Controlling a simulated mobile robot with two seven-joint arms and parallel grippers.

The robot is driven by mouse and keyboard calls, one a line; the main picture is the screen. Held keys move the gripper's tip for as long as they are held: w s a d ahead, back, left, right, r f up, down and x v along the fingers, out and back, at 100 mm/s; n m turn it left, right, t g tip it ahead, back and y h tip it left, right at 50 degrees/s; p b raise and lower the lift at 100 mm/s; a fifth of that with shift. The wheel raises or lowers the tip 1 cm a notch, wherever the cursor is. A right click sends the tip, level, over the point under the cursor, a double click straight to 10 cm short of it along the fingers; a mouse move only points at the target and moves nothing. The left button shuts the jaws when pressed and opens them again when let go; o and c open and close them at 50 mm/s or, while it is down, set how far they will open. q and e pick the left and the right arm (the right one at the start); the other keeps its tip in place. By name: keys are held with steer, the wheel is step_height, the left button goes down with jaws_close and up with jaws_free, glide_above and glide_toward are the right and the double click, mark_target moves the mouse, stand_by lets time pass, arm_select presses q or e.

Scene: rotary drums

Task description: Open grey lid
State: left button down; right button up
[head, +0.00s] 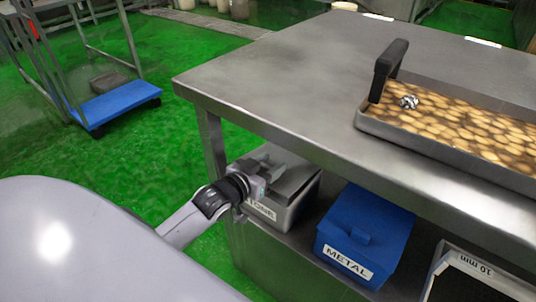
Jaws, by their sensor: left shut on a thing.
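A grey box (292,213) with a white label, partly hidden and ending in "ONE", stands on the shelf under the table. Its grey lid (297,181) shows on top, partly covered by my gripper. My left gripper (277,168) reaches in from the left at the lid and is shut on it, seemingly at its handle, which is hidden. I cannot tell whether the lid is lifted off the box. My right gripper is not in view.
The steel table (270,75) overhangs the shelf closely. A tray (430,145) of round pieces with a black handle (389,68) is on top.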

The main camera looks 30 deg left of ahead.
arm_select(q)
steer(key=r+p, duration=0.1)
steer(key=p, duration=0.1)
steer(key=r+g+p, duration=0.1)
steer(key=p, duration=0.1)
steer(key=shift+w+r, duration=0.15)
steer(key=shift+w, duration=0.15)
steer(key=w+r+g+p, duration=0.1)
steer(key=p, duration=0.3)
steer(key=r+g+p, duration=0.1)
steer(key=p, duration=0.2)
steer(key=shift+w+d+r+g+p, duration=0.1)
steer(key=shift+w+g+p, duration=0.3)
steer(key=shift+w+r+p, duration=0.3)
steer(key=shift+p, duration=0.1)
steer(key=shift+w+r+p, duration=0.25)
steer(key=shift+p, duration=0.05)
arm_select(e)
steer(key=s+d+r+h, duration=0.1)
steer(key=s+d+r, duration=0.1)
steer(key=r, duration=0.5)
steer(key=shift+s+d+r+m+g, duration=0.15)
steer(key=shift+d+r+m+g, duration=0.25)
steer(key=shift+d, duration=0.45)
arm_select(q)
steer(key=shift+w, duration=0.1)
steer(key=c, duration=0.6)
jaws_free()
steer(key=shift+f, duration=0.1)
